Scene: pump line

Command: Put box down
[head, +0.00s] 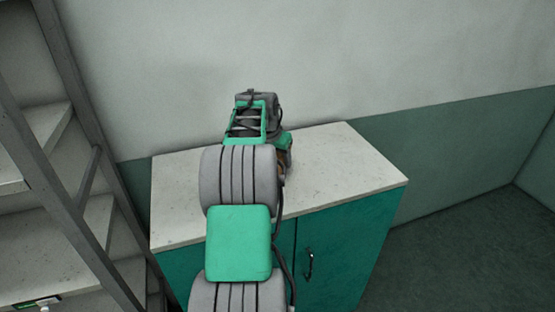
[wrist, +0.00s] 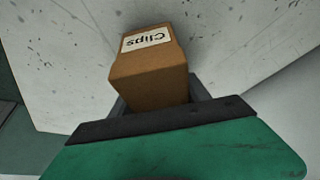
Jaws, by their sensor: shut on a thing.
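A brown cardboard box (wrist: 150,78) with a white "Clips" label is in the middle of the wrist view. My gripper (wrist: 157,98) is shut on it, with grey fingers at either side of its near end. In the head view my own arm hides most of the gripper and box. The pale speckled top of the green cabinet (head: 345,165) lies below them, and that pale surface (wrist: 75,65) also shows behind the box in the wrist view. I cannot tell whether the box touches it.
The cabinet has green doors with a dark handle (head: 308,263). Its top is bare to the right and left of my arm. A grey-framed shelf unit (head: 75,130) stands close on the left. A wall (head: 420,60) rises behind, and open floor (head: 460,240) lies to the right.

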